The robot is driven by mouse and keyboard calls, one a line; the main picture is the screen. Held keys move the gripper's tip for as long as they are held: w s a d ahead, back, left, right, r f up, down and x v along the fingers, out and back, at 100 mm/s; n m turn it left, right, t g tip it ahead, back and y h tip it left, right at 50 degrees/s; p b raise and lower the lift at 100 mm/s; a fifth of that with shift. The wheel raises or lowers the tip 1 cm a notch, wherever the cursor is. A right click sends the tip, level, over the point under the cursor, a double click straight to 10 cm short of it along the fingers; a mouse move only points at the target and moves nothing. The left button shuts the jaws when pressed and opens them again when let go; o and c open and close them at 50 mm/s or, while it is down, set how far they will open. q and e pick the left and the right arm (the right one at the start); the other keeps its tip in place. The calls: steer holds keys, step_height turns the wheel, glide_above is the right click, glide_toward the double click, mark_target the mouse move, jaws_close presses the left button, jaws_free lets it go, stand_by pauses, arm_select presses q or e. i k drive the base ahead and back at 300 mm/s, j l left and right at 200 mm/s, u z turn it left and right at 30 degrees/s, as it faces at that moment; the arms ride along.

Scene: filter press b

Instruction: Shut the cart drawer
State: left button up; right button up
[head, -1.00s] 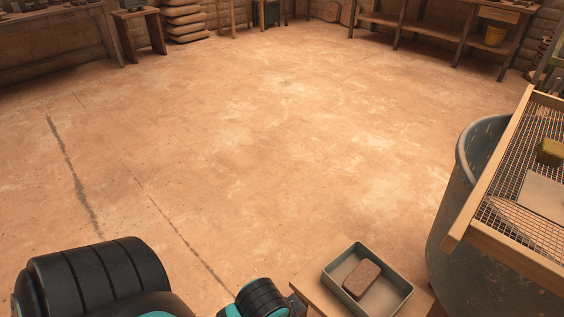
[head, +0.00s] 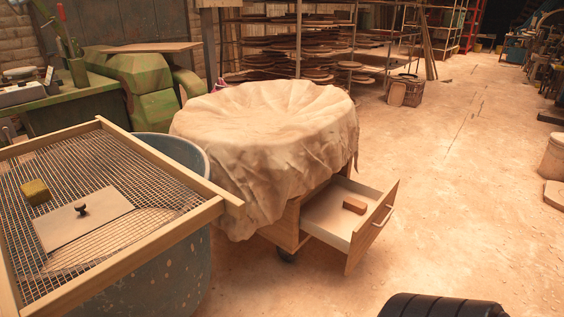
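The wooden cart (head: 291,226) stands in the middle of the head view, its top covered by a pale draped cloth (head: 270,125). Its drawer (head: 372,232) is pulled well out toward the right. The drawer has a wooden front with a light bar handle (head: 381,218) and a whitish inside. A small reddish-brown block (head: 354,205) lies in the drawer. Neither of my grippers is in view. Only a black ribbed part of my own arm shows at the bottom right edge, apart from the drawer.
A bluish tub (head: 180,262) with a wood-framed mesh screen (head: 160,236) across it stands at the left, close to the cart. The screen holds a yellowish block (head: 35,192) and a flat board (head: 85,218). Open floor (head: 460,190) lies right of the drawer.

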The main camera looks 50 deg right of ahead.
mark_target(323, 216)
steer(key=z, duration=2.35)
